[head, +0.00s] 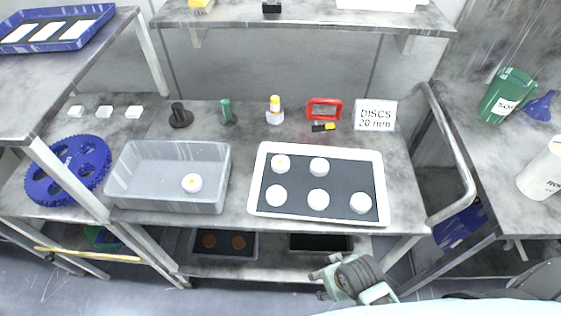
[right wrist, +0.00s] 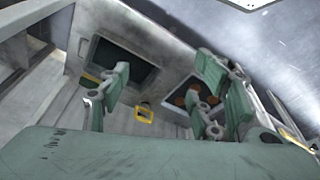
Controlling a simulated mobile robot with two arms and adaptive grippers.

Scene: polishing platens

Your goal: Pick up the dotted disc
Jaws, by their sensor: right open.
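A white disc with a small yellow dot (head: 281,163) lies at the back left of the black mat in the white-rimmed tray (head: 381,190). Several plain white discs, such as the front-left one (head: 276,195), lie on the same mat. Another white disc with a yellow dot (head: 192,183) lies in the clear grey bin (head: 127,187) left of the tray. My right gripper (head: 347,280) is low in front of the bench, below the tray and apart from all discs. In the right wrist view its fingers (right wrist: 165,92) are spread and empty. My left gripper is not in view.
A "DISCS 20 mm" sign (head: 376,115), a red frame (head: 324,107) and a bottle (head: 275,112) stand behind the tray. A metal rail (head: 452,160) bounds the bench's right side. A lower shelf holds a tray with brown discs (head: 222,243). A blue holed wheel (head: 66,171) lies left.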

